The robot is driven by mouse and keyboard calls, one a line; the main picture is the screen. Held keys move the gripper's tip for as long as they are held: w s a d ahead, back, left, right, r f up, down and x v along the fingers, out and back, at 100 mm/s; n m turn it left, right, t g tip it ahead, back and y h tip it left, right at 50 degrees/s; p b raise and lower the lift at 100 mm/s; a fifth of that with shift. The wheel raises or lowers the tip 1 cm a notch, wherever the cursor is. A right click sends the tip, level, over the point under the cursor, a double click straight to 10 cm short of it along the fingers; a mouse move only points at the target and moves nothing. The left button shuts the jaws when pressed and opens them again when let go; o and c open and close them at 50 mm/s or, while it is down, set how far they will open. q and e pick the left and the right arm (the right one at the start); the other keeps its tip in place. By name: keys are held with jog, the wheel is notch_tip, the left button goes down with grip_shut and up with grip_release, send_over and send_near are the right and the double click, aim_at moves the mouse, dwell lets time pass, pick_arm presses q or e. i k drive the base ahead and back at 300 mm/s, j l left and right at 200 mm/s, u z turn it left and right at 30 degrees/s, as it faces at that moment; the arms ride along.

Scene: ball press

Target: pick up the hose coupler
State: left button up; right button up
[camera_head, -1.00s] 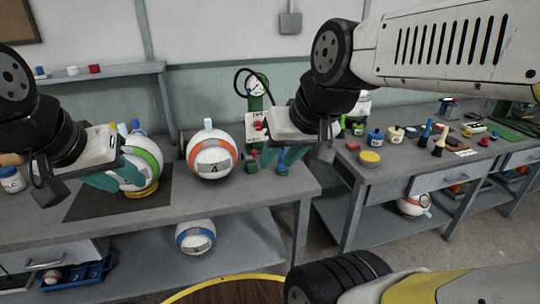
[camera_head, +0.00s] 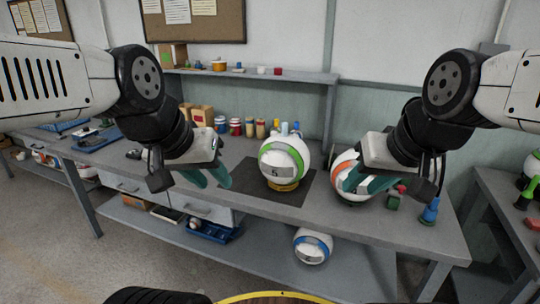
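I cannot make out a hose coupler for certain in this view. My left gripper (camera_head: 207,177) has teal fingers spread a little apart with nothing between them, left of the green-striped ball (camera_head: 283,160). My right gripper (camera_head: 364,182) also has its teal fingers apart, in front of the orange-striped ball (camera_head: 345,162), which it partly hides. Both grippers are in the air over the bench (camera_head: 345,225). The green-striped ball sits on a yellow ring (camera_head: 283,186) on a dark mat (camera_head: 247,182). A blue piece (camera_head: 430,211) and a green block (camera_head: 393,202) stand at the bench's right.
A blue-striped ball (camera_head: 313,246) lies on the lower shelf. Jars (camera_head: 235,126) and boxes (camera_head: 202,115) stand at the back of the bench. A blue tray (camera_head: 97,139) is at the left. A second bench (camera_head: 492,195) begins at the right, beyond a gap.

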aim_at(430, 212)
jog(key=z, duration=1.35)
jog(key=i+z, duration=0.35)
jog(key=i, duration=0.45)
